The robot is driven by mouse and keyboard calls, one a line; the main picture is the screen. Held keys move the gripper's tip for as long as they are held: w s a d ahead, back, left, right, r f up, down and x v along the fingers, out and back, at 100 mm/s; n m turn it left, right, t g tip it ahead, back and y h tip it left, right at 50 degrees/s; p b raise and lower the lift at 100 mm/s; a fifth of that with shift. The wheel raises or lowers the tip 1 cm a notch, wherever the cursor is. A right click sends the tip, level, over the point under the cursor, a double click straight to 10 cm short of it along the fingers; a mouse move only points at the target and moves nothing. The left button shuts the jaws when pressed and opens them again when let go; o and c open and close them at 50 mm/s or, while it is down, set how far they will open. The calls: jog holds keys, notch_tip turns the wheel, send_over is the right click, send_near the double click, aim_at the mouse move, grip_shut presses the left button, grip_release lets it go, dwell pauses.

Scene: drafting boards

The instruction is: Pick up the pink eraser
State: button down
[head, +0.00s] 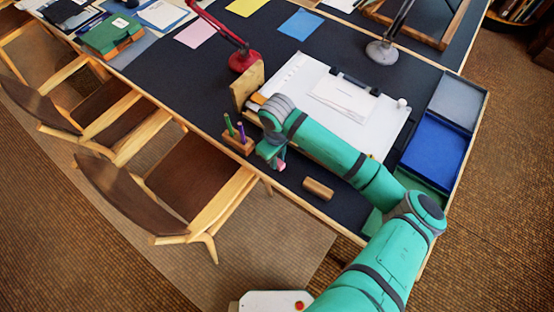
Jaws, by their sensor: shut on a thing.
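The pink eraser (281,165) shows as a small pink patch at the tip of my gripper (277,163), low over the dark desktop near its front edge. My gripper is shut on the eraser and points down. The fingers and my wrist hide most of the eraser. I cannot tell whether it touches the desktop.
A wooden pen holder (237,145) with pens stands just left of my gripper. A wooden block (318,188) lies to the right. The white drafting board (375,130) is behind. A red lamp (243,60) stands further back. Chairs (205,180) line the front edge.

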jog(key=s+a+r, duration=0.6)
jog(key=a+r, duration=0.6)
jog(key=shift+s+a, duration=0.15)
jog(key=shift+a, duration=0.05)
jog(key=c, duration=2.5)
grip_release()
